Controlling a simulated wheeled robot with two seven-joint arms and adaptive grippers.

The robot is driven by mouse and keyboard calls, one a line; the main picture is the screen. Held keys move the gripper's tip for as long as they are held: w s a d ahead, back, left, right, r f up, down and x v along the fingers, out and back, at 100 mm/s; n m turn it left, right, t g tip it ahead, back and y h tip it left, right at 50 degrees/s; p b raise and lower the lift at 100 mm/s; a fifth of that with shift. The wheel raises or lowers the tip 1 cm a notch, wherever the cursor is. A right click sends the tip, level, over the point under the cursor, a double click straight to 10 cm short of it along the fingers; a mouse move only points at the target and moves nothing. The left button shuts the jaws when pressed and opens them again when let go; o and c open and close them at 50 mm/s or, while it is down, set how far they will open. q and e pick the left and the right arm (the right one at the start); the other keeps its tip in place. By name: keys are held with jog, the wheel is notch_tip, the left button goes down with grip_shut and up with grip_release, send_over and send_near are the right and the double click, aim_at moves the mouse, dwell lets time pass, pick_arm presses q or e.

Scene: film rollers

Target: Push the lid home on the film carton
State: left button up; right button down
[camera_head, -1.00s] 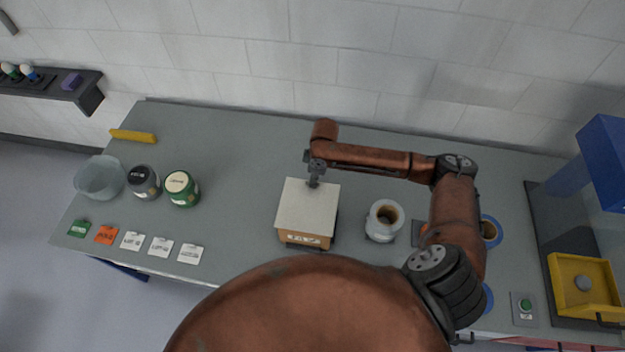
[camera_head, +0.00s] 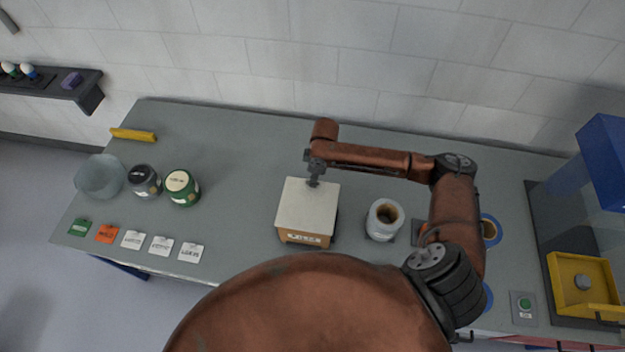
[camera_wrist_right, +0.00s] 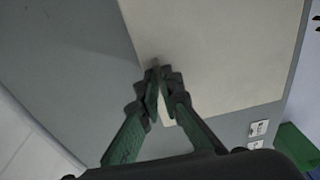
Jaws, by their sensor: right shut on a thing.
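The film carton (camera_head: 305,238) is a brown box with a white label on its front, standing mid-table. Its pale, flat lid (camera_head: 307,207) lies over the top; I cannot tell whether it is fully seated. My right gripper (camera_head: 313,181) is at the lid's back edge, pointing down. In the right wrist view the lid (camera_wrist_right: 225,50) fills the upper right, and the gripper's green-grey fingers (camera_wrist_right: 160,80) close together at its edge, with a small pale piece between them. The contact point is partly hidden by the fingers. My left gripper is out of view.
A dark jar (camera_head: 144,181), a green jar (camera_head: 182,188) and a clear bowl (camera_head: 99,177) stand left, behind several tags (camera_head: 161,247). A yellow tray (camera_head: 583,284) is at far right. Table between jars and carton is clear.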

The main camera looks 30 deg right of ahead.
jog(key=shift+f, duration=0.35)
jog(key=shift+s+a+f, duration=0.1)
jog(key=shift+s+f, duration=0.2)
jog(key=shift+f, duration=0.1)
dwell(0.7)
jog(key=c, duration=2)
grip_release()
jog(key=shift+c, duration=0.2)
jog(key=shift+w, duration=0.1)
jog(key=shift+o, duration=0.7)
jog(key=o, duration=0.5)
jog(key=shift+w+r, duration=0.1)
jog(key=shift+o, duration=0.2)
jog(key=shift+r, duration=0.1)
